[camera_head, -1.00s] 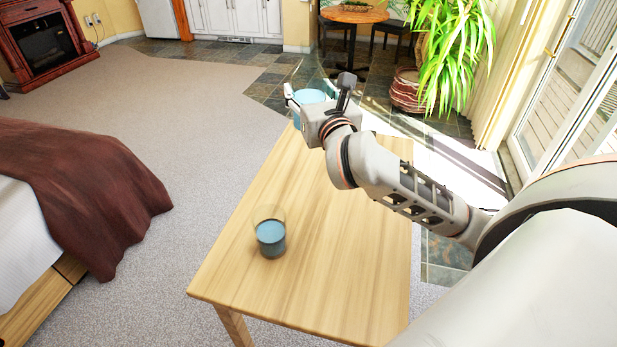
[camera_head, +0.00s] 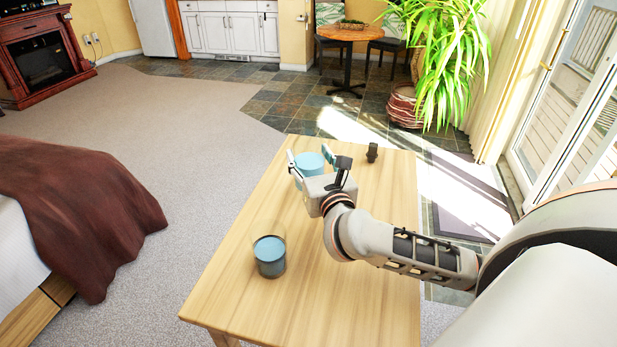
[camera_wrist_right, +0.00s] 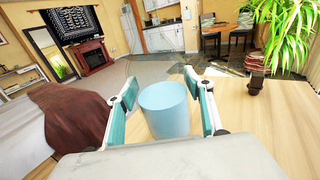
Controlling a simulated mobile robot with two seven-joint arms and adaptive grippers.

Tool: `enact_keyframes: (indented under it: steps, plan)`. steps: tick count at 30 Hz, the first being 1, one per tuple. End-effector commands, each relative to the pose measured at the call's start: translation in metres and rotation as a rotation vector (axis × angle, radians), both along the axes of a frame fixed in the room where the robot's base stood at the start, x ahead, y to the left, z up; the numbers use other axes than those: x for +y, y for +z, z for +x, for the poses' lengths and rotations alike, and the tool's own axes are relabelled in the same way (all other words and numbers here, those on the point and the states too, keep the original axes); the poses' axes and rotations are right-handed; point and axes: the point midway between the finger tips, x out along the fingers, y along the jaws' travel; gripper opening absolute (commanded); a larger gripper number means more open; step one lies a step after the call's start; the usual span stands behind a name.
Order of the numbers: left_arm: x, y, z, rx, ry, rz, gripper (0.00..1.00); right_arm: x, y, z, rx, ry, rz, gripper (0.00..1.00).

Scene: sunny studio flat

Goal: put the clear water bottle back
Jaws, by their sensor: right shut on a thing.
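The clear water bottle (camera_head: 309,165), see-through with light blue water in it, is between the fingers of my right gripper (camera_head: 318,163), over the far part of the wooden table (camera_head: 330,290). In the right wrist view the blue body (camera_wrist_right: 165,108) stands upright between both teal-padded fingers, and my right gripper (camera_wrist_right: 165,105) is shut on it. I cannot tell whether its base touches the table; the gripper hides it in the head view. My left gripper is not in view.
A glass of blue water (camera_head: 270,256) stands on the table's left side. A small dark object (camera_head: 372,152) stands near the far edge, right of the gripper. The table's near half is mostly clear. A bed (camera_head: 70,210) is at left, a plant (camera_head: 440,60) behind.

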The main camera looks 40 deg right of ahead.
Motion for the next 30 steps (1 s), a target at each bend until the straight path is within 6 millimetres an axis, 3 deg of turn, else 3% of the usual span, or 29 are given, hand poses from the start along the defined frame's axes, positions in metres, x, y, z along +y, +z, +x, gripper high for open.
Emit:
enact_keyframes:
  steps: [12, 26, 27, 28, 30]
  plan:
    - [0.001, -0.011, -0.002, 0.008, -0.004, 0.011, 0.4, 0.0, -0.053, 0.0, -0.001, 0.0, -0.003, 0.04]
    - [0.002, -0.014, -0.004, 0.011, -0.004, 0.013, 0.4, 0.0, -0.057, 0.0, -0.005, 0.0, -0.002, 0.04]
    - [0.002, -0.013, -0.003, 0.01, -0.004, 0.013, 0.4, 0.0, -0.059, 0.0, 0.0, 0.0, 0.0, 0.59]
    - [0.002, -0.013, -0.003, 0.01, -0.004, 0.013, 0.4, 0.0, -0.059, 0.0, 0.0, 0.0, 0.0, 0.67]
    - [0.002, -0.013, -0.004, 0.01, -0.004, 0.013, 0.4, 0.0, -0.058, 0.0, 0.0, 0.0, 0.0, 0.68]
